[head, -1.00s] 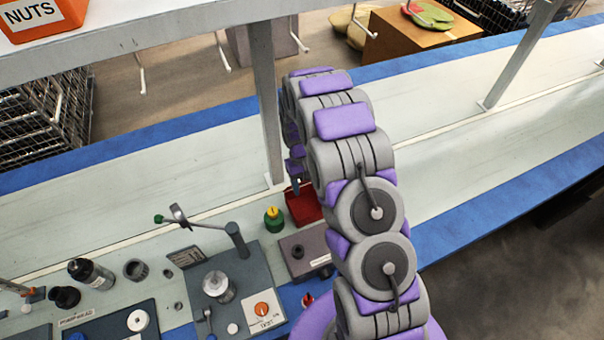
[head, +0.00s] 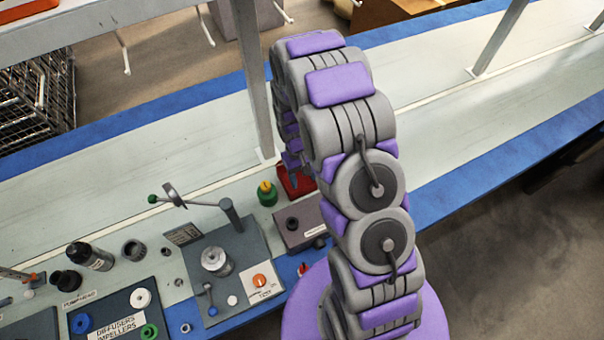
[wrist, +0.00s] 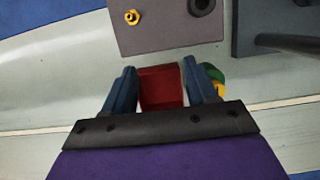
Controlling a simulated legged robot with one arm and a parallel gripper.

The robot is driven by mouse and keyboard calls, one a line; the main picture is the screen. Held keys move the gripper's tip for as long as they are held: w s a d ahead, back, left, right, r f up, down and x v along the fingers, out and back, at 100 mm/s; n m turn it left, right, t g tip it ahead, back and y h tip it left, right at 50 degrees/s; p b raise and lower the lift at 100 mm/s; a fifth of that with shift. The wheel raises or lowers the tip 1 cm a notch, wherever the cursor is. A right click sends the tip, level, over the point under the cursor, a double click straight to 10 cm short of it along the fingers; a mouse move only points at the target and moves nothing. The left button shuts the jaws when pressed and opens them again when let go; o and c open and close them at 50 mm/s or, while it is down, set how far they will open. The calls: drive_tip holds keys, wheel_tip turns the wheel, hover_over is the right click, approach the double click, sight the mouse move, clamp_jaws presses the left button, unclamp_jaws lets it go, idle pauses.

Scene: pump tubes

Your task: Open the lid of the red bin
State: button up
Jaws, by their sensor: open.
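The small red bin (head: 297,183) stands on the pale bench, partly hidden behind my arm in the head view. In the wrist view the red bin (wrist: 162,90) shows between the two blue fingers of my gripper (wrist: 159,76). The fingers are apart, one on each side of it, with pale bench visible in narrow gaps. I cannot tell whether they touch it or how high they are above it. In the head view my gripper (head: 293,176) is small and mostly hidden at the bin. The lid's state is not clear.
A green and yellow part (head: 267,194) stands just left of the bin. A grey box (head: 300,225) with a black knob is in front of it. A grey fixture plate (head: 225,265) with a post lies further left. A bench upright (head: 254,80) rises behind.

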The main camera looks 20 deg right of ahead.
drive_tip(key=w+r+t, duration=0.3)
drive_tip(key=w+r, duration=1)
drive_tip(key=w, duration=0.2)
drive_tip(key=shift+y, duration=0.3)
wheel_tip(320, 180, down, 18)
drive_tip(key=b, duration=0.2)
drive_tip(key=shift+w+a+r+b, duration=0.1)
drive_tip(key=shift+b, duration=0.2)
clamp_jaws()
